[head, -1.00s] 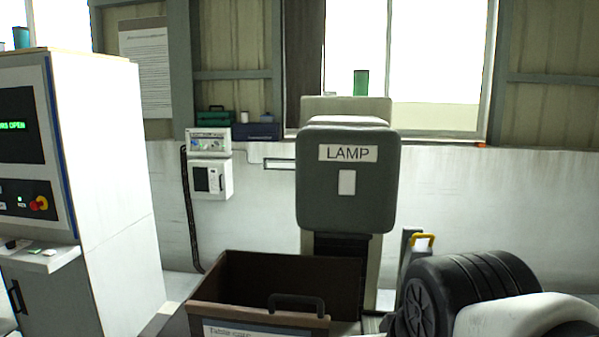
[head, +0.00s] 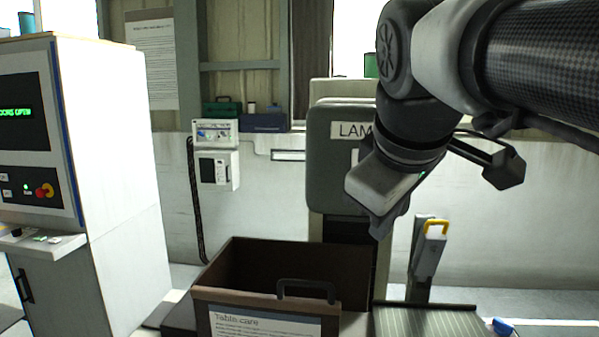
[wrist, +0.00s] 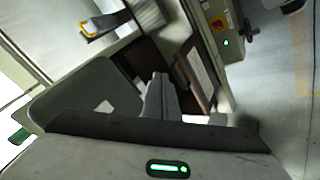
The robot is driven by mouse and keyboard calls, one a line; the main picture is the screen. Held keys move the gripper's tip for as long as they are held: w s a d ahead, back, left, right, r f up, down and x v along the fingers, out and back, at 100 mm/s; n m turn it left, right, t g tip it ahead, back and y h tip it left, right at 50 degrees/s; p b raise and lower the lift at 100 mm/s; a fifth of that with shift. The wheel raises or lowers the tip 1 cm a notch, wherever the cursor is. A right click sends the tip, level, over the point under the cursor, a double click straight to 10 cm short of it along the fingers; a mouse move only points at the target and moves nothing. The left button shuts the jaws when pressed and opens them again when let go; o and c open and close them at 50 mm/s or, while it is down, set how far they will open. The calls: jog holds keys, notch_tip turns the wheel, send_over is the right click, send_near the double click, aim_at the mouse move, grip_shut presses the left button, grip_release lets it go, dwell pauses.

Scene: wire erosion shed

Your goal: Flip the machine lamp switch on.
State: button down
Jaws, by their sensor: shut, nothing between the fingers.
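The grey lamp box (head: 330,180) stands in front of the far wall with its "LAMP" label (head: 349,131) partly covered by my arm. Only a sliver of the white switch plate (head: 355,157) shows below the label; its rocker position cannot be made out. In the wrist view the box (wrist: 75,90) is at the left with the pale switch plate (wrist: 104,107) on its face. My gripper (head: 380,230) is shut and empty, pointing down in front of the box's lower right. Its fingers (wrist: 160,85) show in the wrist view, apart from the switch.
A brown open bin (head: 225,275) with a "Table care" sheet stands below the box. A post with a yellow handle (head: 436,228) stands to the right. A white machine cabinet (head: 110,150) is at the left. Small control boxes (head: 217,165) hang on the wall.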

jog(key=w+r+n+b, duration=0.1)
jog(key=w+r+n, duration=0.1)
jog(key=r+n, duration=0.2)
jog(key=w+a+r+n+t+b, duration=0.1)
jog(key=w+r+n+b, duration=0.1)
jog(key=r, duration=0.7)
jog(key=shift+w+n+t+h, duration=0.3)
jog(key=shift+w+n, duration=0.5)
jog(key=shift+n, duration=0.2)
jog(key=shift+a, duration=0.1)
jog(key=w+r+b+x, duration=0.1)
jog(key=x, duration=1.2)
jog(key=shift+w+r, duration=0.15)
jog(key=shift+w, duration=0.2)
